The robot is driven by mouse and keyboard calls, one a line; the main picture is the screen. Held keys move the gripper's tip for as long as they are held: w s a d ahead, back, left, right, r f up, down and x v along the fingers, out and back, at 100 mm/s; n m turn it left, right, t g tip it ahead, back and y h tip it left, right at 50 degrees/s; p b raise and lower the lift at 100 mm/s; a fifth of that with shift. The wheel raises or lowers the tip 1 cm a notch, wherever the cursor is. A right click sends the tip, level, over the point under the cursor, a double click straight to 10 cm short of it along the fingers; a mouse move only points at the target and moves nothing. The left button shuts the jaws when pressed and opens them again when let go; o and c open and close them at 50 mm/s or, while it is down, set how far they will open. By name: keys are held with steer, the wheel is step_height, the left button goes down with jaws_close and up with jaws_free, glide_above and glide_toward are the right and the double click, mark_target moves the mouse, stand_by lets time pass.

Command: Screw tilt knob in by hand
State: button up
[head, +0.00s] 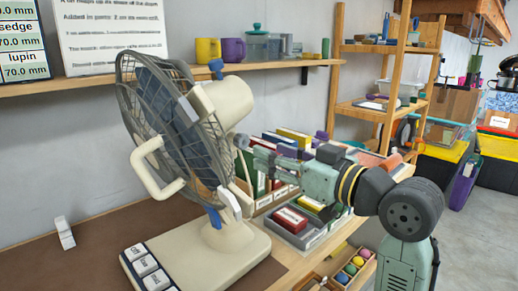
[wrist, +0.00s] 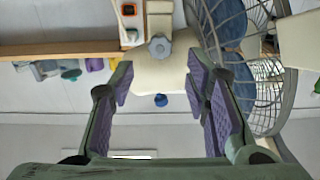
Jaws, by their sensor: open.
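A cream desk fan (head: 242,240) with a grey wire cage stands on the bench, its head tilted. In the wrist view, which is upside down, a grey lobed tilt knob (wrist: 159,46) sits at the fan's neck, beside the cream motor housing (wrist: 158,72). How deep its thread sits cannot be told. A small blue knob (head: 216,68) is on top of the housing. My gripper (wrist: 158,88) is open and empty, its purple-padded fingers spread on either side of the line to the knob, apart from it. In the head view my gripper (head: 246,147) is right of the fan, below the housing.
Book-like boxes (head: 290,140) and a grey tray (head: 300,232) stand behind and below my arm. A wall shelf (head: 270,66) holds mugs and jars. A small white block (head: 65,233) stands on the brown mat. The mat's left part is clear.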

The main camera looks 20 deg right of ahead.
mark_target(245, 143)
steer(key=shift+w, duration=0.15)
steer(key=shift+p+x, duration=0.4)
steer(key=shift+x, duration=3.25)
